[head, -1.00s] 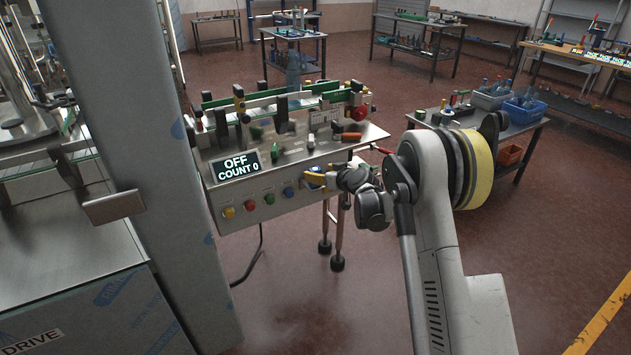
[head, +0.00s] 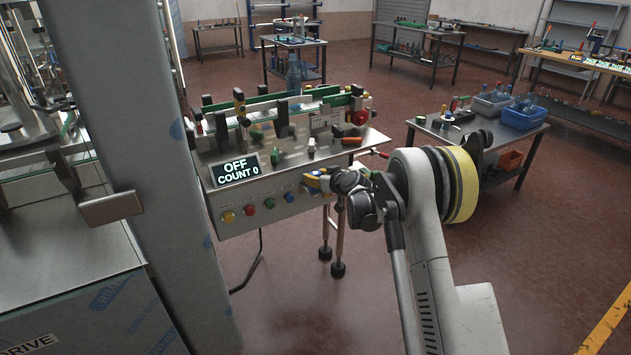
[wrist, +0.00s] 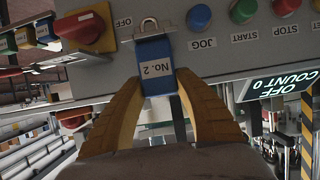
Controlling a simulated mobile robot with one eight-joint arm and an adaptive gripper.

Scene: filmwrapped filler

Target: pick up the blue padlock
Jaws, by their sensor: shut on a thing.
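The blue padlock (wrist: 153,62), with a white label "No. 2" and a metal shackle, is between the two yellow fingers of my gripper (wrist: 160,88) in the wrist view. The fingers are shut on its body. The shackle lies against the grey control panel in the picture; I cannot tell whether it touches or hangs on anything. In the head view my gripper (head: 317,182) is at the right end of the panel front, and the padlock is mostly hidden there.
A red rotary switch (wrist: 85,30) on a yellow plate is close beside the padlock. Blue (wrist: 199,16), red and green push buttons line the panel (head: 262,201). More tagged padlocks (wrist: 44,30) show at the wrist view's left. A side table (head: 480,125) stands at right.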

